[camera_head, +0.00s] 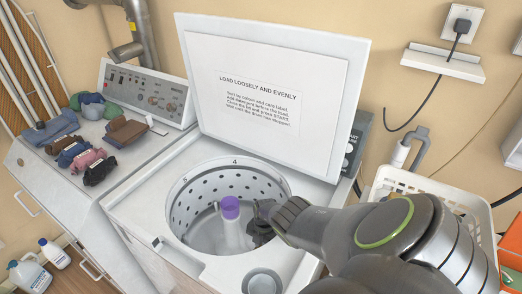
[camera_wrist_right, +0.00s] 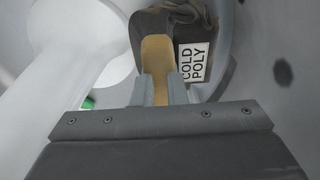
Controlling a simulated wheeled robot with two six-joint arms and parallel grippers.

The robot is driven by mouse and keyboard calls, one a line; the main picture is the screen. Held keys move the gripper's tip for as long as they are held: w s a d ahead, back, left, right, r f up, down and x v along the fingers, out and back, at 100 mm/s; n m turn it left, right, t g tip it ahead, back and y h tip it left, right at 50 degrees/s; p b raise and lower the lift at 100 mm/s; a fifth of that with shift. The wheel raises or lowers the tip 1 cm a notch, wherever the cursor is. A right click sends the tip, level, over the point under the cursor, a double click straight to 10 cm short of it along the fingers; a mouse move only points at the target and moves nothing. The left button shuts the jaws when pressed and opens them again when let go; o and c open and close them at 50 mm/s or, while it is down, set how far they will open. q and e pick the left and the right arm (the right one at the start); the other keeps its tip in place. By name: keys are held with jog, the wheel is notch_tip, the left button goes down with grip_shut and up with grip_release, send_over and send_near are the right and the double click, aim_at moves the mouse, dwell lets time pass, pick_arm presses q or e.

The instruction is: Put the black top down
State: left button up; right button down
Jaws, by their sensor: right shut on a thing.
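My right gripper (camera_head: 276,216) reaches in from the right over the open washer drum (camera_head: 200,240). It is shut on the black top (camera_head: 259,232), which hangs inside the drum beside the agitator. In the right wrist view the top (camera_wrist_right: 194,28) shows dark cloth with a white label (camera_wrist_right: 194,62) reading COLD POLY. A tan strip shows between the fingers (camera_wrist_right: 160,90). Whether the top touches the drum wall is unclear. My left gripper is not in view.
The white agitator with its purple cap (camera_head: 230,208) stands mid-drum. The raised lid (camera_head: 270,90) is behind. Folded clothes (camera_head: 85,155) lie on the neighbouring machine at left. A white basket (camera_head: 450,195) is at right. Something green (camera_wrist_right: 88,103) shows low in the drum.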

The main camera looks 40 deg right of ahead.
jog(key=shift+f, duration=0.25)
jog(key=c, duration=1.5)
grip_release()
jog(key=shift+o, duration=0.2)
notch_tip(320, 180, up, 13)
jog(key=d+p, duration=0.1)
jog(key=p, duration=1)
jog(key=shift+w+d, duration=0.2)
jog(key=shift+d, duration=0.2)
jog(key=shift+r, duration=0.1)
